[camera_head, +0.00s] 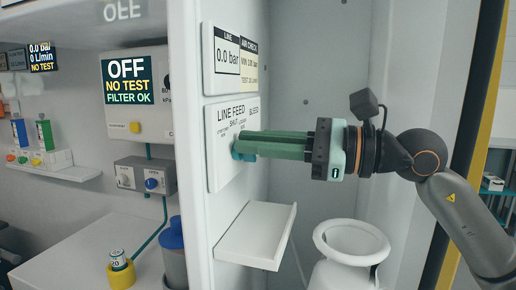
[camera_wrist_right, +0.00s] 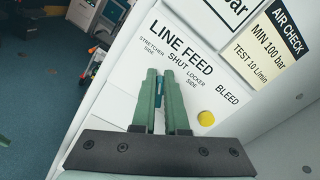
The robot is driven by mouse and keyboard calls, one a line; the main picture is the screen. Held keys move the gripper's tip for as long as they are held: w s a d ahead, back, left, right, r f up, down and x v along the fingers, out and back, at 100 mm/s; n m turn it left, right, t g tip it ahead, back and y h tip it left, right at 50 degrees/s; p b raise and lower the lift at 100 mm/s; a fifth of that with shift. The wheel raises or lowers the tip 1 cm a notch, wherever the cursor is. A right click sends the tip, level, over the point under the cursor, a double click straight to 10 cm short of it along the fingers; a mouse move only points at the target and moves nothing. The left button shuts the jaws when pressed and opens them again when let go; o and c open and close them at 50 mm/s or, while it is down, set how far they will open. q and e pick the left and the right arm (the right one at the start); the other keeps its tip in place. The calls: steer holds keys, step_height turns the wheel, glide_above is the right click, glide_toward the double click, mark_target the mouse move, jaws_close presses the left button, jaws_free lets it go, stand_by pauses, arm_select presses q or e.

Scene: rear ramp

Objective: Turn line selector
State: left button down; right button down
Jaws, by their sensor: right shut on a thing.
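The white line feed panel (camera_head: 219,171) is on the upright wall in the head view. The right wrist view shows the panel (camera_wrist_right: 127,103) with the labels stretcher side, shut, locker side and bleed. The blue-teal selector knob (camera_head: 236,154) is mostly hidden by my right gripper (camera_head: 240,146). In the right wrist view the knob (camera_wrist_right: 160,88) shows as a strip between the fingers of that gripper (camera_wrist_right: 162,80). The gripper is shut on the knob. Which label the knob points to is hard to tell. My left gripper is not in view.
A yellow bleed button (camera_wrist_right: 206,118) is close right of the fingers. Above the panel are a 0.0 bar gauge (camera_head: 227,55) and an air check sign (camera_head: 249,66). A white shelf (camera_head: 258,232) juts out below, beside a white cylinder (camera_head: 350,243). A screen (camera_head: 128,81) reads OFF, NO TEST.

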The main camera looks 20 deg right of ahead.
steer(key=shift+a+f+n+b, duration=0.1)
steer(key=shift+f+n+b, duration=0.4)
steer(key=shift+n, duration=0.7)
steer(key=c, duration=0.9)
jaws_free()
steer(key=shift+w, duration=0.1)
steer(key=shift+c, duration=0.2)
steer(key=shift+r, duration=0.1)
